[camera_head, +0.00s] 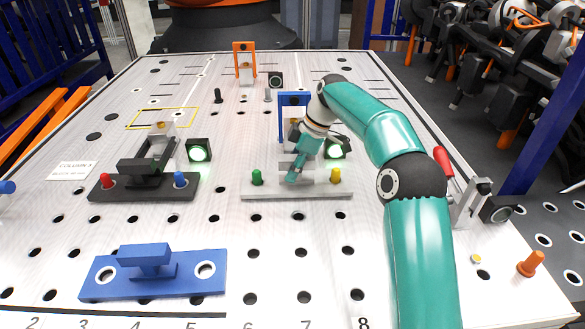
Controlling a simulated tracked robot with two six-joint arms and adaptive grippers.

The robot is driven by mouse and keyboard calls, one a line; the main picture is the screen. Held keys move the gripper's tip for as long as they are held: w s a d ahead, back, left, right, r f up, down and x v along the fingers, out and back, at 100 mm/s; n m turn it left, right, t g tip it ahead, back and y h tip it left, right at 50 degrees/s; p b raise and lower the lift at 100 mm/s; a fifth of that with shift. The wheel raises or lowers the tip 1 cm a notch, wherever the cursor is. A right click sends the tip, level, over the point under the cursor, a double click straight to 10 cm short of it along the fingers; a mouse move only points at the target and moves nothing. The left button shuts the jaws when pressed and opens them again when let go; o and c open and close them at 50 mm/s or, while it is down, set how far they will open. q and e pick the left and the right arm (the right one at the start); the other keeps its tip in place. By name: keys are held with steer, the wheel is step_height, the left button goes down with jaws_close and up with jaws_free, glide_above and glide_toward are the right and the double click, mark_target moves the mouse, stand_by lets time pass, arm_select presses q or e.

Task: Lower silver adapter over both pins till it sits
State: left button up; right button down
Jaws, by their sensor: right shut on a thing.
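The silver adapter (297,192) is a flat grey plate with a raised middle grip, in the centre of the head view. A green pin (257,177) stands at its left end and a yellow pin (336,176) at its right end. Both pin tops show above the plate. The plate looks level and low over the table; I cannot tell whether a gap is left under it. My right gripper (294,177) comes from the upper right and is shut on the adapter's grip, partly hiding it. My left gripper is not in view.
A black adapter (145,188) with red and blue pins lies to the left. A blue adapter (152,275) with two holes lies at the front left. A blue arch (281,118) stands just behind my gripper. An orange pin (531,263) stands at the right front.

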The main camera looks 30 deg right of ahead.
steer(key=shift+r, duration=0.15)
steer(key=c, duration=0.8)
jaws_free()
steer(key=shift+o, duration=0.2)
steer(key=shift+f, duration=0.25)
steer(key=shift+v, duration=3.8)
